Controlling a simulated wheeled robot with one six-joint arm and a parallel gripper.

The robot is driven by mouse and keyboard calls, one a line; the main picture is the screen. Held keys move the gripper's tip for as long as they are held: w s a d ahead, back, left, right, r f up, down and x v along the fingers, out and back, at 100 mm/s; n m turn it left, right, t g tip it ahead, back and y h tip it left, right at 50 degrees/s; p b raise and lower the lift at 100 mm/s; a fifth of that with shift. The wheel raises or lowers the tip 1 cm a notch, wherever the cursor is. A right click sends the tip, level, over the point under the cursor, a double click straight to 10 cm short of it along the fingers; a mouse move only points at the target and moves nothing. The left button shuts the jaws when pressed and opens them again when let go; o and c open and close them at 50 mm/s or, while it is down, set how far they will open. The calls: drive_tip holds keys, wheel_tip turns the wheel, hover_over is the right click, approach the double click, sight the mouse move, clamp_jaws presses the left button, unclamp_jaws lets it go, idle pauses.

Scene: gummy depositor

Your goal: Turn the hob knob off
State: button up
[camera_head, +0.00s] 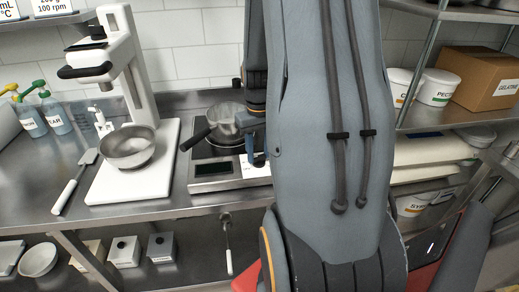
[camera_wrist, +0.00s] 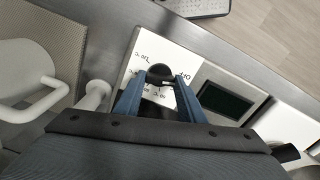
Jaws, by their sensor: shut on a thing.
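The black hob knob (camera_wrist: 160,73) sits on a white panel with printed markings, seen in the wrist view. An "OFF" label shows on the right part of that panel. My gripper (camera_wrist: 161,80) has its two blue fingers on either side of the knob and is shut on it. In the head view my gripper (camera_head: 252,150) reaches the right front of the hob (camera_head: 210,170), and the knob is hidden there. The hob's dark display (camera_wrist: 222,101) is beside the knob panel in the wrist view.
A saucepan (camera_head: 226,120) stands on the hob. A steel bowl (camera_head: 130,148) rests on a white stand mixer base (camera_head: 110,186) to the left, with a spatula (camera_head: 74,183) beside it. A shelf with tubs and a cardboard box (camera_head: 477,76) is at the right.

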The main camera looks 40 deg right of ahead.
sight(258, 156)
drive_tip(key=shift+n, duration=0.5)
drive_tip(key=o, duration=1)
drive_tip(key=shift+o, duration=0.2)
drive_tip(key=shift+r+b, duration=0.85)
drive_tip(key=shift+r, duration=3.1)
